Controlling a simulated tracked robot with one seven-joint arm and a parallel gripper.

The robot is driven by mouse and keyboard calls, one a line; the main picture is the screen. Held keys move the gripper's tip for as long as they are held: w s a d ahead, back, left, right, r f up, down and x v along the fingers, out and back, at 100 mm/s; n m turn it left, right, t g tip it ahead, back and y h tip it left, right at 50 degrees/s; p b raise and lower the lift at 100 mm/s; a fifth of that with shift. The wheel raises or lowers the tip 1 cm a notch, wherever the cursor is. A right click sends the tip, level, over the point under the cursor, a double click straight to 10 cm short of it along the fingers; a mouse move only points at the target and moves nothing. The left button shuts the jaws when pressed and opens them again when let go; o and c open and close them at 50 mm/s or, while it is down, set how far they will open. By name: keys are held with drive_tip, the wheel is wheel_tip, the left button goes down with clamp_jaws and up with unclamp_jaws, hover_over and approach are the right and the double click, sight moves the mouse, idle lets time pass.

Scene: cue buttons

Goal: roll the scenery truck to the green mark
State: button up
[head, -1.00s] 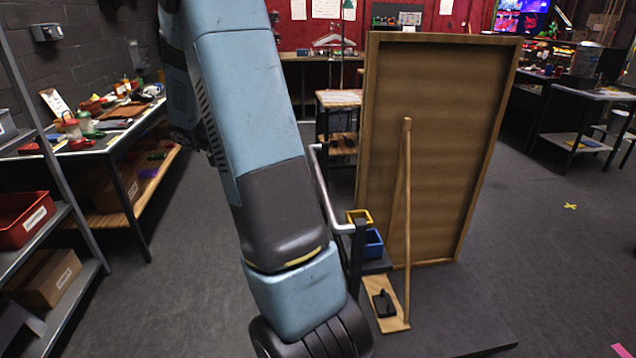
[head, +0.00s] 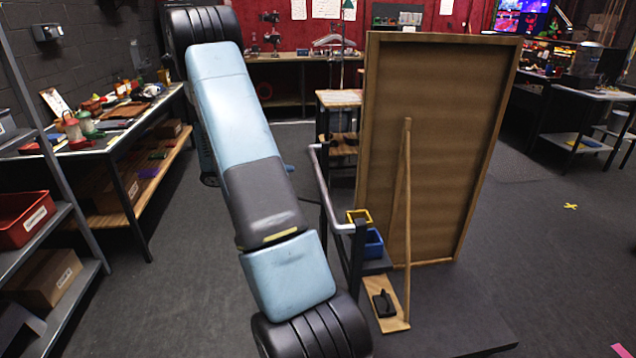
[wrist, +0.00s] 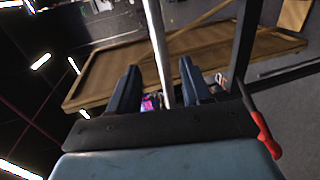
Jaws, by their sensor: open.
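The scenery truck is a dark flat base (head: 470,315) carrying a tall wood-framed panel (head: 440,150) with a wooden brace (head: 406,220) behind it. A pale grey push handle (head: 322,180) stands on its left side. My gripper (wrist: 158,70) is open in the wrist view. The pale bar (wrist: 157,35), apparently the handle, runs between its fingers in the picture; I cannot tell whether they touch it. The panel (wrist: 100,75) lies beyond. In the head view my arm hides most or all of the gripper. No green mark shows on the floor.
A yellow floor mark (head: 570,206) and a pink one (head: 622,350) lie to the right, with open floor around them. A shelf with a red bin (head: 25,220) and a cluttered bench (head: 100,140) line the left.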

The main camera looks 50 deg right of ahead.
sight(320, 180)
drive_tip(key=x, duration=1.1)
drive_tip(key=shift+s+d+f, duration=0.1)
drive_tip(key=shift+s+d, duration=0.1)
drive_tip(key=shift+s, duration=0.1)
drive_tip(key=shift+c, duration=0.3)
clamp_jaws()
